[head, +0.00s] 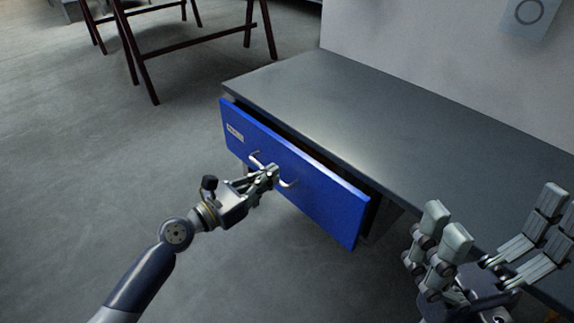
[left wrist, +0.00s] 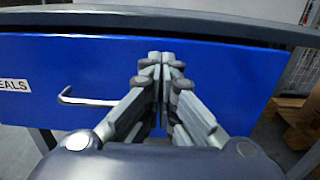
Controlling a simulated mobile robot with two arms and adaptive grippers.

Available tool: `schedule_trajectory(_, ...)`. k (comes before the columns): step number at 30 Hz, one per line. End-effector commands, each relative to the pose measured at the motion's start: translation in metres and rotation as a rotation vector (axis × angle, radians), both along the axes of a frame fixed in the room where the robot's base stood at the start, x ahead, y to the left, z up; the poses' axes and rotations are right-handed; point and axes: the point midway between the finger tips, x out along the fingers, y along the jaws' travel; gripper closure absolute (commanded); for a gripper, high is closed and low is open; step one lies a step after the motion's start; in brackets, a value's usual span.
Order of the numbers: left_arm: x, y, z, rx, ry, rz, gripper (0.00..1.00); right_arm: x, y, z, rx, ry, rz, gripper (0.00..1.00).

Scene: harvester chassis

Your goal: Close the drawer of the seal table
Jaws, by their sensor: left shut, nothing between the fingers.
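The seal table (head: 330,100) has a dark grey top. Its blue drawer (head: 320,193) stands partly open, with a dark gap between the drawer front and the tabletop. The drawer front also fills the left wrist view (left wrist: 225,95), with a label (left wrist: 14,85) ending in "EALS" and a metal handle (left wrist: 85,101). My left gripper (head: 272,172) is shut and empty, its fingertips at the middle of the drawer front, by the handle; whether they touch it I cannot tell. My right gripper (head: 490,250) is open at the lower right, in front of the table, its fingers spread wide.
Dark red trestle legs (head: 135,55) stand on the floor at the upper left. A pale wall (head: 440,50) rises behind the table. The grey floor (head: 90,170) left of the drawer is clear. Brown boxes (left wrist: 298,115) show at the right in the left wrist view.

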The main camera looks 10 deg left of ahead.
Motion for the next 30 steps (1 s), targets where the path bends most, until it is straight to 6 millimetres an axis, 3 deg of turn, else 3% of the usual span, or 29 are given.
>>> schedule_trajectory(3, 0.019, -0.015, 0.0, 0.0, -0.004, -0.001, 1.0, 0.0, 0.0, -0.004, 0.0, 0.001, 0.0, 0.0)
schedule_trajectory(9, 0.04, -0.031, -0.002, 0.0, 0.0, 0.001, 1.0, 0.0, 0.0, -0.01, 0.0, 0.001, 0.0, 0.0)
schedule_trajectory(25, 0.048, -0.037, 0.0, 0.001, 0.002, 0.001, 1.0, 0.0, 0.0, -0.009, -0.001, 0.002, 0.0, 0.0)
schedule_trajectory(30, 0.065, -0.051, 0.004, -0.003, 0.001, 0.0, 1.0, 0.001, 0.0, 0.003, -0.001, 0.002, 0.0, 0.0)
